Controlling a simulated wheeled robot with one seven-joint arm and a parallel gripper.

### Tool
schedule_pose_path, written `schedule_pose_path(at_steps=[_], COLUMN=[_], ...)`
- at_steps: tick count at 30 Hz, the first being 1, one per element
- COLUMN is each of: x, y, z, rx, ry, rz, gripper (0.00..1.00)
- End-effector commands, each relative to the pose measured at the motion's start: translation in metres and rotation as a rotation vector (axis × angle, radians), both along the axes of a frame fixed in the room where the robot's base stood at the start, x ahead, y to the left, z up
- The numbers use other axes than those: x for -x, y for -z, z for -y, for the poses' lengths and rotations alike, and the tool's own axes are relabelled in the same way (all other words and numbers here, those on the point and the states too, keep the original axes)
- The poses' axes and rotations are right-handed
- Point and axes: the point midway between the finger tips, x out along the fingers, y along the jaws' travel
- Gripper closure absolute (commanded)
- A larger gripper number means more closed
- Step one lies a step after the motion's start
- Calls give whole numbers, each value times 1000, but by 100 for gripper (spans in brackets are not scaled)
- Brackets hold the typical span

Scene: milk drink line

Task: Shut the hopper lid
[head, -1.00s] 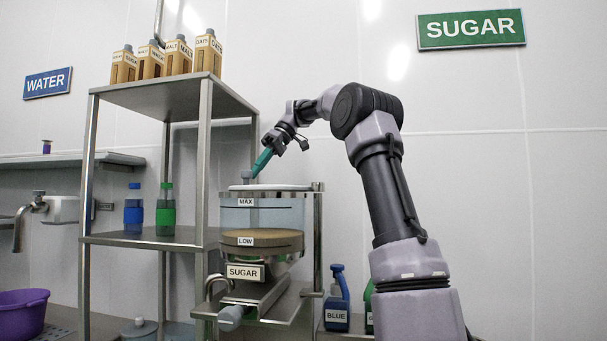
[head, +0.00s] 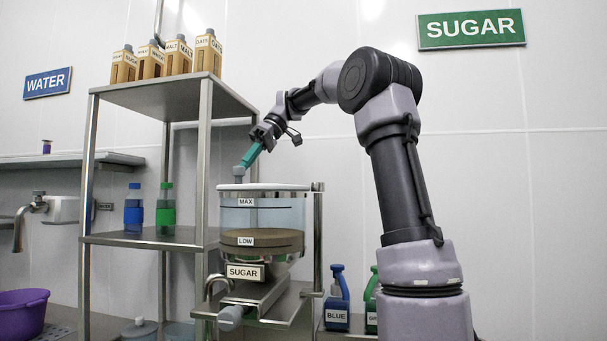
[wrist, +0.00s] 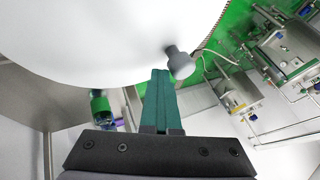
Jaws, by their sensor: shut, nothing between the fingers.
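The hopper (head: 262,218) is a clear cylinder with MAX and LOW marks and a SUGAR label below. Its white lid (head: 270,187) lies flat across the top in the head view, and no clear gap shows at the rim. The lid also fills the upper left of the wrist view (wrist: 75,40) as a white disc. A grey knob (wrist: 180,62) stands at its edge; in the head view it is at the left (head: 238,172). My gripper (head: 244,164) has its green fingers shut and empty, tips close beside the knob. I cannot tell whether they touch it.
A steel shelf (head: 150,240) stands left of the hopper, with a blue and a green bottle on its lower board and several cartons on top. A metal post (head: 318,240) rises at the hopper's right. A BLUE bottle (head: 337,305) stands lower right.

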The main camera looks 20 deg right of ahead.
Motion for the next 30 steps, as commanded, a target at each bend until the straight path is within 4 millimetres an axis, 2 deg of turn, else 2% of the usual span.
schedule_pose_path(at_steps=[14, 17, 24, 30], x=[-1, -3, -10, -13], y=[-4, -15, -55, -77], z=[3, 11, 41, 56], rx=[1, 0, -1, 0], ry=[-1, 0, 0, -2], rz=[-3, -1, 0, -1], gripper=[100, 100, 100, 100])
